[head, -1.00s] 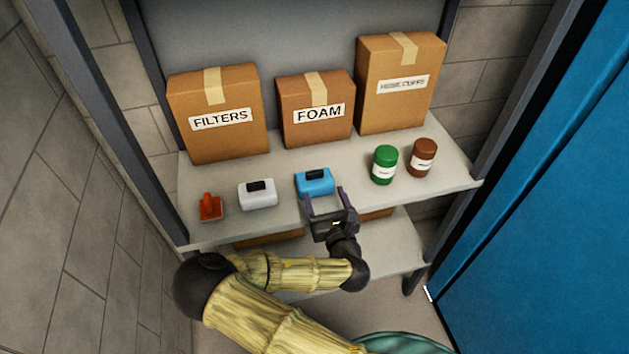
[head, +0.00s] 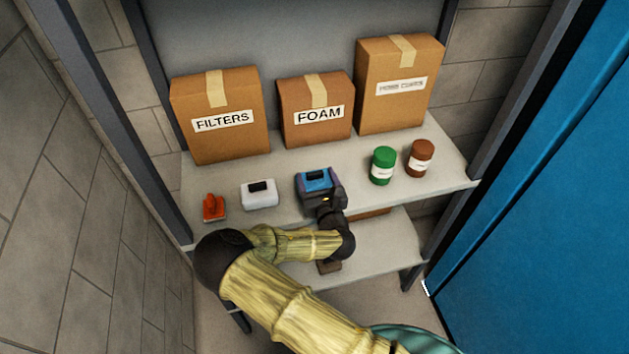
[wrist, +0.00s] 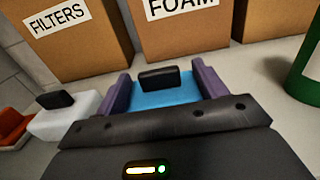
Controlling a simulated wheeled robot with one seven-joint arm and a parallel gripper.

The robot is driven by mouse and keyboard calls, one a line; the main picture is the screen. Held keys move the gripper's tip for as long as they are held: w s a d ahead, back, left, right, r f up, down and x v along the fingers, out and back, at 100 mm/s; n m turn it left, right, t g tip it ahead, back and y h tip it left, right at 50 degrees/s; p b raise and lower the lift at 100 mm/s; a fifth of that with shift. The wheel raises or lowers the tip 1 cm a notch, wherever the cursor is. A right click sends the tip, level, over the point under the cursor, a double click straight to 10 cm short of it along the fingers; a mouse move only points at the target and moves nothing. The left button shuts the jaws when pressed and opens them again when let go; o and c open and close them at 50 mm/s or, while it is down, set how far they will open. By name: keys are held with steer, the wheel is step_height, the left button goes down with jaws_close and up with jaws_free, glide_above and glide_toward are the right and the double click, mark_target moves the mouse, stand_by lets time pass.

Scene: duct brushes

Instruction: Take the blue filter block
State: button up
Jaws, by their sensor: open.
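The blue filter block (head: 316,178), with a black grip on top, sits on the upper shelf in front of the FOAM box. In the wrist view the blue block (wrist: 165,94) lies between the two purple fingers of my gripper (wrist: 163,88), one on its left and one on its right. My gripper (head: 318,180) is open around the block at shelf height. Small gaps seem to show beside the fingers, but I cannot tell whether either finger touches the block. The block's near lower part is hidden by the gripper body.
A white block (head: 259,194) and a red-orange brush (head: 213,208) stand to the left. A green jar (head: 382,165) and a brown jar (head: 419,158) stand to the right. Behind are boxes marked FILTERS (head: 222,141) and FOAM (head: 316,132), and a taller box (head: 398,100).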

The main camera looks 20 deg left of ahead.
mark_target(315, 176)
steer(key=shift+p+x, duration=0.6)
steer(key=shift+x, duration=1.2)
steer(key=c, duration=1.1)
step_height(315, 176, up, 10)
steer(key=b, duration=0.2)
steer(key=shift+b, duration=0.3)
